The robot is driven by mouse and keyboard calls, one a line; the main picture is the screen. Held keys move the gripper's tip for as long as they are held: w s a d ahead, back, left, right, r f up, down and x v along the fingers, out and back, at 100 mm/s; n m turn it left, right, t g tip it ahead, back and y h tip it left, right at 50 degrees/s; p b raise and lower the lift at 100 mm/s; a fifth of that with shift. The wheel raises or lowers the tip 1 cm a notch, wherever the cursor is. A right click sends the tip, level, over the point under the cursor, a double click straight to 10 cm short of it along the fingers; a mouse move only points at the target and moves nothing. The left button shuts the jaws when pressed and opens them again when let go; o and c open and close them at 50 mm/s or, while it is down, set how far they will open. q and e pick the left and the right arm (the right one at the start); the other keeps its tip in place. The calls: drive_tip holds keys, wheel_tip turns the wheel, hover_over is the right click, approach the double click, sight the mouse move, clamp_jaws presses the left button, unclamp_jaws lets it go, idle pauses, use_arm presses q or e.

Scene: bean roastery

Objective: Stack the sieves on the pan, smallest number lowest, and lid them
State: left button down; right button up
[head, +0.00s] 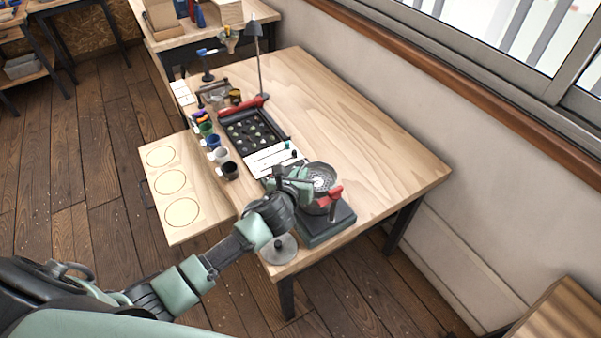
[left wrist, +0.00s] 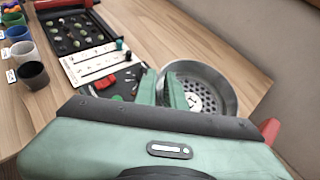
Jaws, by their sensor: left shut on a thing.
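My left gripper (head: 300,182) is shut on the near-left rim of a round metal sieve (head: 325,177). In the left wrist view the rim of the sieve (left wrist: 232,103) lies between the fingers (left wrist: 162,90); its floor has large holes and a small white label I cannot read. The sieve is over the dark shaker base (head: 330,226) with red clamps (head: 331,195). The pan and any lower sieves are hidden or merge with this stack; I cannot tell if the sieve touches what is below. A grey lid (head: 280,248) with a knob lies at the table's near corner. My right gripper is out of view.
The side board (head: 163,232) has three empty marked circles. A black tray of beans (head: 254,138), a white card (head: 272,158) and several coloured cups (head: 213,141) stand left of the sieve. A lamp (head: 258,60) stands at the back. The right of the table (head: 390,150) is clear.

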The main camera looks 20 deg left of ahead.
use_arm(q)
drive_tip(key=shift+p, duration=0.4)
idle(0.3)
drive_tip(key=shift+f+b, duration=0.4)
drive_tip(key=shift+f, duration=0.15)
drive_tip(key=c, duration=1.8)
unclamp_jaws()
drive_tip(key=p+v, duration=0.8)
drive_tip(key=v, duration=0.3)
